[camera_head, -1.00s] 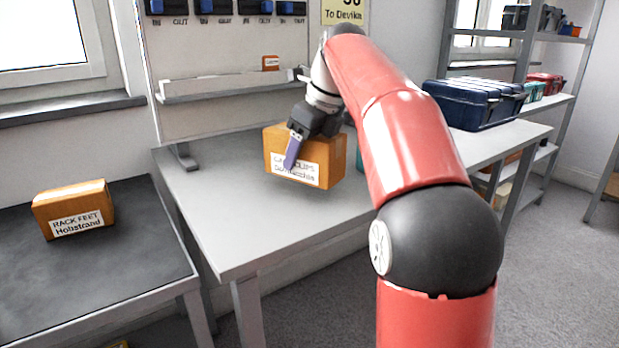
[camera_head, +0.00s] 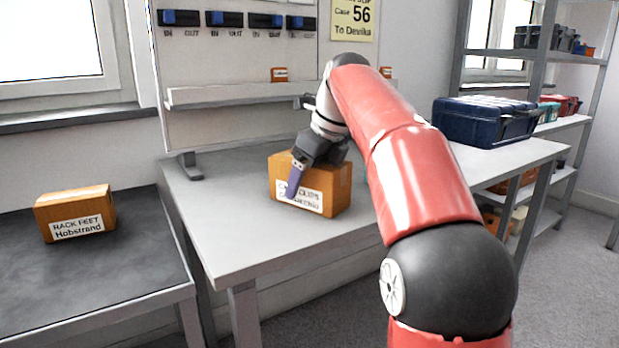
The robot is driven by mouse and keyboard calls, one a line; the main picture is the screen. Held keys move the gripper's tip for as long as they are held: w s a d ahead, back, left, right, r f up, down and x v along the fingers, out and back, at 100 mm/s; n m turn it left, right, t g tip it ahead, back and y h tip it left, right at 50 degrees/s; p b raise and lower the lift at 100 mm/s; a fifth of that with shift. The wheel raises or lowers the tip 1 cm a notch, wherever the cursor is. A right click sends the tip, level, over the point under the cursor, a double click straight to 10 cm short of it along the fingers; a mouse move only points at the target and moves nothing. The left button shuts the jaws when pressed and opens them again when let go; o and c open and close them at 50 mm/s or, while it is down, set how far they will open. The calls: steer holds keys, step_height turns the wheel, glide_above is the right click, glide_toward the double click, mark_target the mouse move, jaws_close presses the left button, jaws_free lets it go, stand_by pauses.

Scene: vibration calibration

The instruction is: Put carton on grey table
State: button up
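A brown carton (camera_head: 338,190) with a white label, partly covered by a finger, is at the light grey table (camera_head: 235,240) in the middle. Its underside is at or very near the tabletop; I cannot tell whether it touches. My gripper (camera_head: 294,182) comes down on it from above, with one purple finger against its labelled front face. The other finger is hidden behind the carton. The gripper looks shut on the carton.
Another carton (camera_head: 75,213), labelled "RACK FEET", sits on a dark-topped table (camera_head: 110,270) at the left. A blue case (camera_head: 485,122) stands at the right. A board with a ledge (camera_head: 235,95) rises behind. The grey tabletop left of the held carton is clear.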

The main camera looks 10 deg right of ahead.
steer(key=shift+o, duration=0.4)
steer(key=shift+r, duration=0.35)
steer(key=p+v, duration=0.5)
steer(key=v, duration=0.6)
steer(key=shift+s+d+r, duration=0.1)
steer(key=shift+s+r, duration=0.05)
steer(key=shift+r, duration=0.1)
